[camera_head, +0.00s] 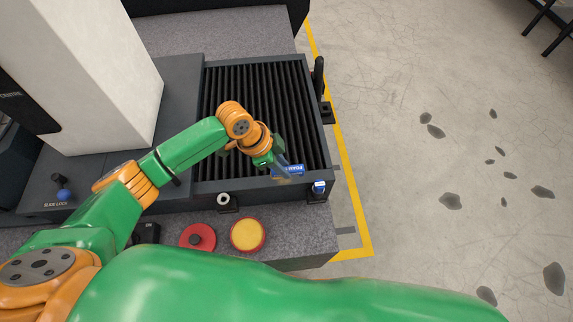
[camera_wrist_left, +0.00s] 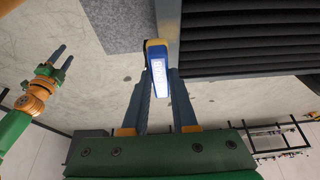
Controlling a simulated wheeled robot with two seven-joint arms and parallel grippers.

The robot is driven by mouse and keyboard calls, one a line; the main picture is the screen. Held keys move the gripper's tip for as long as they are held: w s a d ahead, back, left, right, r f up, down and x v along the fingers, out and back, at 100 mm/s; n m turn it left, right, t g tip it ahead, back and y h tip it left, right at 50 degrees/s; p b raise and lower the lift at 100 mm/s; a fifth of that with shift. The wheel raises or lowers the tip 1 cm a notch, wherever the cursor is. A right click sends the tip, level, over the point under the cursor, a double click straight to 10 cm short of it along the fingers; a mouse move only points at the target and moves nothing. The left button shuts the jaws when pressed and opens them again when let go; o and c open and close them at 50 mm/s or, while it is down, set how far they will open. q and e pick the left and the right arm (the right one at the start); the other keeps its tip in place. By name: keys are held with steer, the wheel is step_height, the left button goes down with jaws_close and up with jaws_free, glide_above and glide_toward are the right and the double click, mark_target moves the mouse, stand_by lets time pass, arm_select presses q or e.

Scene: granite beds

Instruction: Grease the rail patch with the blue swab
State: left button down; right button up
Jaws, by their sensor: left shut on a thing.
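My left gripper (camera_head: 283,175) reaches over the front right part of the dark ribbed bed. It is shut on a blue block with a white label (camera_head: 289,170), which looks like the blue swab. In the left wrist view the block (camera_wrist_left: 157,72) sits between the fingertips of the left gripper (camera_wrist_left: 160,85), with a yellowish end beyond. An open round tin (camera_head: 248,234) with yellow contents, probably grease, stands on the granite. I cannot pick out the rail patch. My right gripper (camera_wrist_left: 60,62) shows small in the left wrist view, its fingers apart and empty.
A red lid (camera_head: 197,237) with a dark knob lies left of the tin. A white ring-shaped part (camera_head: 223,199) sits at the front edge. A tall pale column (camera_head: 85,75) stands left.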

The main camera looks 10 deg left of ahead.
mark_target(274, 173)
arm_select(q)
steer(key=f+b, duration=0.1)
steer(key=f, duration=0.1)
steer(key=f+b, duration=0.4)
steer(key=shift+w+d, duration=0.15)
steer(key=shift+w, duration=0.1)
steer(key=a+p, duration=0.2)
steer(key=shift+w+a+r, duration=0.1)
steer(key=shift+a+r, duration=0.25)
steer(key=shift+r, duration=0.05)
steer(key=s+a, duration=0.1)
steer(key=a, duration=0.1)
steer(key=a+p, duration=0.1)
steer(key=s+a, duration=0.1)
steer(key=a, duration=0.1)
steer(key=shift+s+a+r, duration=0.1)
steer(key=shift+s+a, duration=0.25)
steer(key=shift+w+a, duration=0.1)
steer(key=shift+a, duration=0.55)
steer(key=shift+f, duration=0.8)
